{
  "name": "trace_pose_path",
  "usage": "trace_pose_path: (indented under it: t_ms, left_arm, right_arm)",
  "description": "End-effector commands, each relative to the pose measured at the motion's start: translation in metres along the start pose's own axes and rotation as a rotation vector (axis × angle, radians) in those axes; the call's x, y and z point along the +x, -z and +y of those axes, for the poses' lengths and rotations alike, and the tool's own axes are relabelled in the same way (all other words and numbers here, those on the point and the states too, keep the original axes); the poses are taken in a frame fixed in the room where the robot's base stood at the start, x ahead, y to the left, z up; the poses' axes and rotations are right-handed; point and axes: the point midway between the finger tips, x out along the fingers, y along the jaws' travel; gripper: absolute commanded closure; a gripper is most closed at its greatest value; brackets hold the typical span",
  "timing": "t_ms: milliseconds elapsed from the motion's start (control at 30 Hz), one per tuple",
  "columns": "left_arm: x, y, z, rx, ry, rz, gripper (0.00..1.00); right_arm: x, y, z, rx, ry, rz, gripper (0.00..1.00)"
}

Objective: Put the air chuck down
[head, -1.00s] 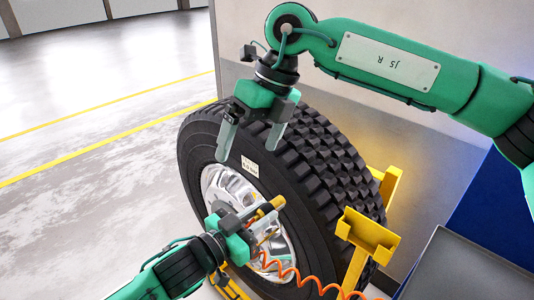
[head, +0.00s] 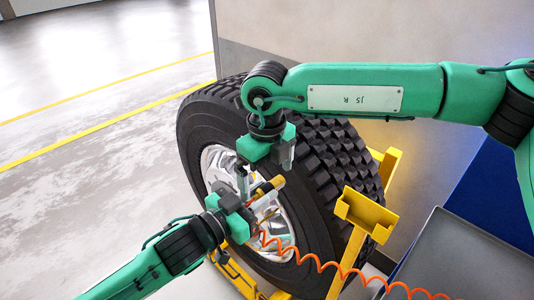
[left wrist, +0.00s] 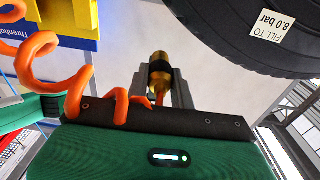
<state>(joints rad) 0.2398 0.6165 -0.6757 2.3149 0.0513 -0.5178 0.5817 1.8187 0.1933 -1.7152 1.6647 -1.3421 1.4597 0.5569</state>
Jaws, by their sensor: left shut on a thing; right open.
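The brass-coloured air chuck (head: 277,183) is held in my left gripper (head: 256,199), in front of the wheel's chrome rim (head: 280,229). In the left wrist view the air chuck (left wrist: 159,66) stands between the two grey fingers of the left gripper (left wrist: 160,84), which are shut on it. An orange coiled hose (head: 325,267) runs from it to the lower right. My right gripper (head: 266,170) is open, just above and close to the left gripper, with its fingers pointing down in front of the tyre (head: 340,160). I cannot tell whether the two grippers touch.
The tyre stands upright in a yellow frame (head: 346,262). A yellow open-topped bracket (head: 366,212) is right of the tyre. A grey tray (head: 465,262) lies at the lower right beside a blue panel (head: 480,190). The floor at left (head: 80,190) is clear.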

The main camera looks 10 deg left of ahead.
Motion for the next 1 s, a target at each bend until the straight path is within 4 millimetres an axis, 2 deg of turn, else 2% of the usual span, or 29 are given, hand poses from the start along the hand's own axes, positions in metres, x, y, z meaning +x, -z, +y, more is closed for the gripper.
trace_pose_path:
  t_ms: [200,533,700,800,833,867,933,1000]
  left_arm:
    - [0.000,0.000,0.000,0.000,0.000,0.001,1.00]
    - [0.000,0.000,0.000,0.000,0.000,0.001,1.00]
    - [0.000,0.000,0.000,0.000,0.000,0.001,1.00]
    - [0.000,0.000,0.000,0.000,0.000,0.001,1.00]
    - [0.000,0.000,0.000,0.000,0.000,0.001,0.74]
    - [0.000,0.000,0.000,0.000,0.000,0.001,0.68]
    - [0.000,0.000,0.000,0.000,0.000,0.001,0.54]
    - [0.000,0.000,0.000,0.000,0.000,0.001,0.50]
  right_arm:
    - [0.018,0.000,0.000,0.000,-0.001,0.000,0.00]
    - [0.021,0.000,0.000,0.000,0.000,0.000,0.02]
    - [0.021,0.000,0.000,0.000,-0.001,0.000,0.35]
    - [0.021,0.000,0.001,-0.001,-0.001,0.000,0.51]
    - [0.021,0.000,0.001,-0.001,-0.002,-0.001,0.51]
    - [0.021,0.000,0.001,-0.001,-0.002,-0.001,0.55]
    - [0.021,0.000,0.001,-0.001,-0.002,-0.001,0.55]
    - [0.021,0.000,0.001,-0.001,-0.001,-0.001,0.55]
